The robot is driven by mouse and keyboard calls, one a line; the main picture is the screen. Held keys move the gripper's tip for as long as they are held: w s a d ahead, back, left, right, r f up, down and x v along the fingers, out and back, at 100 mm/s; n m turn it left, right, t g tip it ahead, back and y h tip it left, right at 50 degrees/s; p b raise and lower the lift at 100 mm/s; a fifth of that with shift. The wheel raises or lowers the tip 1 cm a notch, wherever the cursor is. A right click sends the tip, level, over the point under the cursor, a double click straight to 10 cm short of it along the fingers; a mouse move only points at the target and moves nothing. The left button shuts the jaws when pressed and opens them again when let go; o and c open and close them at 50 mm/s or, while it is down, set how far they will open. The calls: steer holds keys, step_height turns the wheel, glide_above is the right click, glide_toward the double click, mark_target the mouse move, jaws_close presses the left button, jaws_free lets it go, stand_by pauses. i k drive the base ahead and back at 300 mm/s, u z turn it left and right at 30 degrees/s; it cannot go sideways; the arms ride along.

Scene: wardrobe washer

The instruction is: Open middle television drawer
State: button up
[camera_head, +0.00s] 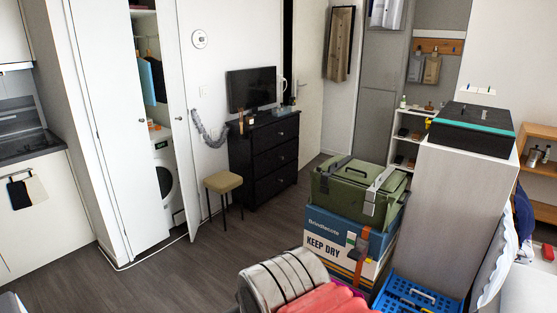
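The television (251,89) stands on top of a black dresser (240,165) against the back wall, left of the picture's middle. The dresser front has three stacked drawers with small knobs. The middle drawer (276,158) sits between the top drawer (275,135) and the bottom drawer (277,181). All three look shut and flush with the front. My gripper is not in view.
A stool (223,181) stands at the dresser's left front. Green case (340,191) on a cardboard box (343,236) stands right of the dresser. A blue crate (415,296) and striped silver item (285,280) are in front. Dark floor (190,270) is open at left.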

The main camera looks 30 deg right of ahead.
mark_target(266, 162)
steer(key=z, duration=0.35)
steer(key=i, duration=4.3)
steer(key=z, duration=0.1)
